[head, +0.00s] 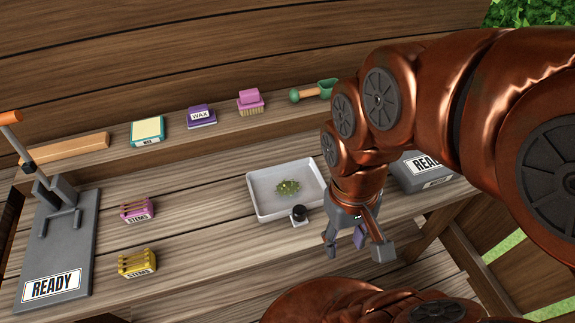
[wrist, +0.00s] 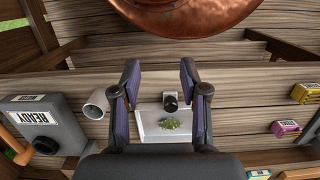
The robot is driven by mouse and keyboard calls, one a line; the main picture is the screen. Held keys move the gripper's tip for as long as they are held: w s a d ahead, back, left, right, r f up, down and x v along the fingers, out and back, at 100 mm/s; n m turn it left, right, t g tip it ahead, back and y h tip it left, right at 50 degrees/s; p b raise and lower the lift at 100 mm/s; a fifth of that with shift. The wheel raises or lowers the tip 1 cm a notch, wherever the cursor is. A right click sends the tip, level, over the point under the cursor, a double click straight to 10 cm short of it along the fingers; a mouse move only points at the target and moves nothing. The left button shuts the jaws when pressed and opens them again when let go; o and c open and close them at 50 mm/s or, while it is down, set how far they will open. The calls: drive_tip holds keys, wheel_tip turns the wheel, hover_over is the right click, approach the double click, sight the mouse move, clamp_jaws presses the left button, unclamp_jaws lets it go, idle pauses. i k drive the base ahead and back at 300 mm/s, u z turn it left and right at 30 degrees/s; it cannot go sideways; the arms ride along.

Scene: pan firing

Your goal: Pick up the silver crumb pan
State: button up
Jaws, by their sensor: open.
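The silver crumb pan (head: 264,188) is a shallow pale rectangular tray on the wooden bench. Green crumbs (head: 288,188) lie in it, and a dark round knob (head: 299,213) stands on a small tab at its front edge. The pan also shows in the wrist view (wrist: 149,117), with the knob (wrist: 171,101) between the fingers in the picture. My gripper (head: 358,246) is open and empty, pointing down to the right of the pan and apart from it. Its two fingers frame the upper middle of the wrist view (wrist: 160,80).
A grey READY block (head: 418,170) stands right of the pan, partly behind my arm. A pale cylinder (wrist: 96,103) shows beside the pan in the wrist view. Pink (head: 137,209) and yellow (head: 137,263) STEMS boxes and a lever stand (head: 60,245) are left. Bench between is clear.

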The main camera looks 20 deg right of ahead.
sight(293, 189)
drive_tip(key=i, duration=0.15)
drive_tip(key=k, duration=0.5)
drive_tip(key=u, duration=2.35)
drive_tip(key=i, duration=1.6)
drive_tip(key=z, duration=2.9)
